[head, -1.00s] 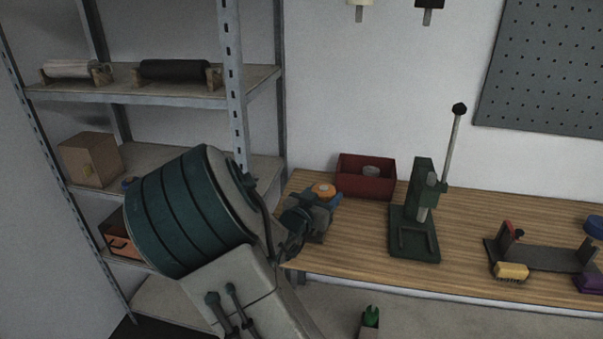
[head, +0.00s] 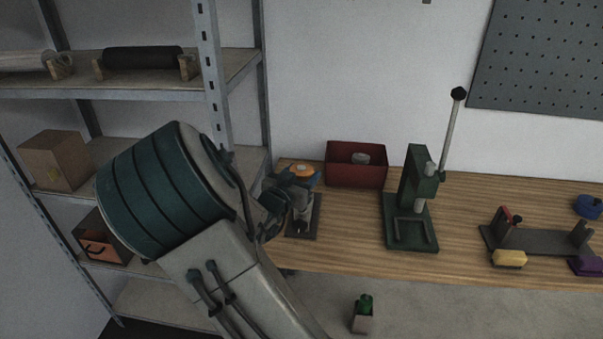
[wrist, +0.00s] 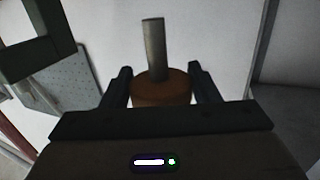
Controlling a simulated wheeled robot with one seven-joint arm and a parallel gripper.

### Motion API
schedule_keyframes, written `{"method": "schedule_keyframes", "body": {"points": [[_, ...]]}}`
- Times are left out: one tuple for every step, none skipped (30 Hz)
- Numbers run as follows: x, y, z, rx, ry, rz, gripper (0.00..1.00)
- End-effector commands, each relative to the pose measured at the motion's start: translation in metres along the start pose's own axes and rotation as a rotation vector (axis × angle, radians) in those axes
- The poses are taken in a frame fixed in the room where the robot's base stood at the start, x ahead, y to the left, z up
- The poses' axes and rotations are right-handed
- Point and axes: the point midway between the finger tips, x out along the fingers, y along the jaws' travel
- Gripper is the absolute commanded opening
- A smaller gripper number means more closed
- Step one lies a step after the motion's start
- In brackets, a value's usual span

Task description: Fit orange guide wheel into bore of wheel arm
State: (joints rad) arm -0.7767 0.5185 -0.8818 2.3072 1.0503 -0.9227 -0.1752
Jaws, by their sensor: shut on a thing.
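My gripper (wrist: 160,72) is shut on the orange guide wheel (wrist: 161,94), with one dark finger on each side of it. A grey shaft (wrist: 153,45) stands out from the wheel, pointing away from the wrist.
A red bin (head: 356,174) stands just behind and right of my gripper. A green lever press (head: 411,205) stands further right on the wooden bench (head: 350,235). A grey bracket fixture (head: 540,240) lies at the far right. A metal shelf (head: 215,85) rises at the left.

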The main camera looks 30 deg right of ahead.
Motion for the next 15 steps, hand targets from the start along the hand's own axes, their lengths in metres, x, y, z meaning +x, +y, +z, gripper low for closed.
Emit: {"method": "schedule_keyframes", "body": {"points": [[0.001, 0.0, 0.006, -0.001, 0.001, 0.001, 0.29], [0.001, 0.001, 0.009, -0.001, 0.001, 0.001, 0.29], [0.001, 0.001, 0.012, -0.001, 0.001, 0.002, 0.29], [0.002, 0.001, 0.014, -0.002, 0.001, 0.002, 0.29], [0.002, 0.001, 0.017, -0.002, 0.001, 0.002, 0.29], [0.002, 0.001, 0.021, -0.002, 0.001, 0.002, 0.29], [0.002, 0.001, 0.024, -0.002, 0.001, 0.003, 0.29], [0.003, 0.002, 0.027, -0.002, 0.001, 0.003, 0.29], [0.003, 0.002, 0.031, -0.001, 0.001, 0.003, 0.29], [0.003, 0.002, 0.034, -0.001, 0.001, 0.003, 0.29], [0.003, 0.002, 0.036, -0.001, 0.001, 0.003, 0.29], [0.004, 0.002, 0.04, -0.001, 0.001, 0.003, 0.29], [0.004, 0.002, 0.042, -0.001, 0.001, 0.003, 0.29], [0.004, 0.002, 0.043, -0.001, 0.001, 0.003, 0.29], [0.004, 0.002, 0.045, -0.001, 0.001, 0.003, 0.29]]}}
